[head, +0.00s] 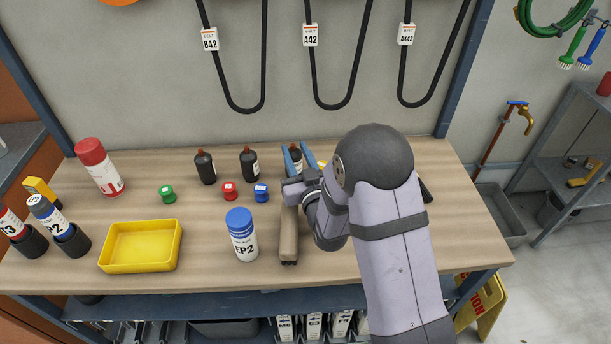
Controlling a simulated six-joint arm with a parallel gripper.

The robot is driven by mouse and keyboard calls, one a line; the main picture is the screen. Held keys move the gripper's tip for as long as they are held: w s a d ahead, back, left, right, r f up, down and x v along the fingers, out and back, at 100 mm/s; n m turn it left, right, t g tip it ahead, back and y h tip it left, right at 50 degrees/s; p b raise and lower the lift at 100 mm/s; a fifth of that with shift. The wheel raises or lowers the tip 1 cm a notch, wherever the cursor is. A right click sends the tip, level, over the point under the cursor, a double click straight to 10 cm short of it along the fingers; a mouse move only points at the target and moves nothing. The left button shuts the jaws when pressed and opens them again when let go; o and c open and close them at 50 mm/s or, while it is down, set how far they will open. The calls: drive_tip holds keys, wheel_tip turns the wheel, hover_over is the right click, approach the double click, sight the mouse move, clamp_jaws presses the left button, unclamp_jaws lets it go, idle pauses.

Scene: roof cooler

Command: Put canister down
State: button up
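A white canister with a blue cap (242,242), marked "EP2", stands upright on the workbench near its front middle. A larger red canister (102,172) stands upright at the back left. No canister is in the gripper.
A yellow tray (140,265) lies empty at front left. Dark bottles (205,168) (249,165) stand at the back. Small green (167,195), red (230,192) and blue (261,194) pots stand mid-bench. A brush-like tan block (289,240) lies beside EP2. My arm hides the bench's right side.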

drive_tip(key=v, duration=0.9)
drive_tip(key=shift+p, duration=0.3)
drive_tip(key=d+f+g+h, duration=0.1)
drive_tip(key=d+f+g, duration=0.1)
drive_tip(key=d+f+m+g+h+p, duration=0.1)
drive_tip(key=d+g, duration=0.1)
drive_tip(key=shift+d+f+g+h, duration=0.3)
drive_tip(key=shift+d+f, duration=0.05)
drive_tip(key=s+d+g, duration=0.1)
drive_tip(key=s+f+g, duration=0.1)
drive_tip(key=s+d+f+g+h, duration=0.1)
drive_tip(key=s, duration=0.1)
drive_tip(key=shift+d+m+g+p, duration=0.35)
drive_tip(key=shift+m+g, duration=0.05)
drive_tip(key=s+g, duration=0.1)
drive_tip(key=s, duration=0.1)
drive_tip(key=s+g, duration=0.2)
drive_tip(key=s, duration=0.1)
drive_tip(key=s+d+g, duration=0.1)
drive_tip(key=s, duration=0.2)
drive_tip(key=shift+s+d+f+p, duration=0.1)
drive_tip(key=shift+f+p, duration=0.1)
drive_tip(key=shift+p, duration=0.2)
drive_tip(key=s+d+r+g, duration=0.1)
drive_tip(key=s+g, duration=0.4)
drive_tip(key=s, duration=0.7)
drive_tip(key=shift+d+r+m+p, duration=0.35)
drive_tip(key=shift+r+m+p, duration=0.05)
drive_tip(key=shift+r, duration=0.3)
drive_tip(key=shift+o, duration=0.7)
